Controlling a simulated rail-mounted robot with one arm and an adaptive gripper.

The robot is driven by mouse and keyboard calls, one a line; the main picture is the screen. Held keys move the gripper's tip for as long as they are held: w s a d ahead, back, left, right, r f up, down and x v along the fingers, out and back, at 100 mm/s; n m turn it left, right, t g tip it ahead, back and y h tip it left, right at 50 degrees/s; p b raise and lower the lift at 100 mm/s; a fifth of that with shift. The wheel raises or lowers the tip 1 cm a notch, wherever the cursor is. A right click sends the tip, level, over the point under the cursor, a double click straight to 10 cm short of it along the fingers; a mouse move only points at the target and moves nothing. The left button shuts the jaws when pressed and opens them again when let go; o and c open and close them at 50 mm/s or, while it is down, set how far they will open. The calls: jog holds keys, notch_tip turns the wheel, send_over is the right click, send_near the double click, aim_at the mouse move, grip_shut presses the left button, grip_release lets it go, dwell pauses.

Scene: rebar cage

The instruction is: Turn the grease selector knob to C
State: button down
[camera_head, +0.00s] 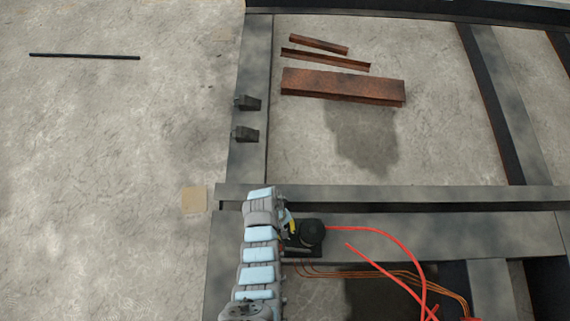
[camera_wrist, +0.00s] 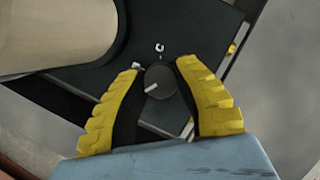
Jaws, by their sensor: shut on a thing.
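The grease selector knob (camera_wrist: 160,80) is a small dark round knob on a black panel (camera_wrist: 215,30) in the wrist view. A white pointer line on it points to the lower left. In the head view my gripper (camera_head: 291,224) is beside a black round unit (camera_head: 312,231); the knob is hidden there.
A pale cylinder (camera_wrist: 55,32) stands close to my left finger in the wrist view. Red hoses (camera_head: 395,243) and copper lines (camera_head: 370,273) run right from the black unit. Dark steel beams (camera_head: 400,193) frame the area. Rusty beams (camera_head: 340,88) lie farther back.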

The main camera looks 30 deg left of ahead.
jog(key=m+g+p, duration=0.1)
jog(key=m, duration=0.3)
jog(key=shift+w+y, duration=0.1)
jog(key=shift+y, duration=0.3)
jog(key=shift+d+m+g+p, duration=0.1)
jog(key=shift+m+g+p, duration=0.35)
jog(key=shift+m, duration=0.45)
jog(key=m+y, duration=0.1)
jog(key=m, duration=0.2)
jog(key=m+g+y, duration=0.1)
jog(key=m, duration=0.2)
jog(key=shift+y+p, duration=0.3)
jog(key=shift+p, duration=0.05)
jog(key=shift+m, duration=0.3)
jog(key=c, duration=0.7)
grip_release()
jog(key=shift+s, duration=0.2)
jog(key=shift+c, duration=0.2)
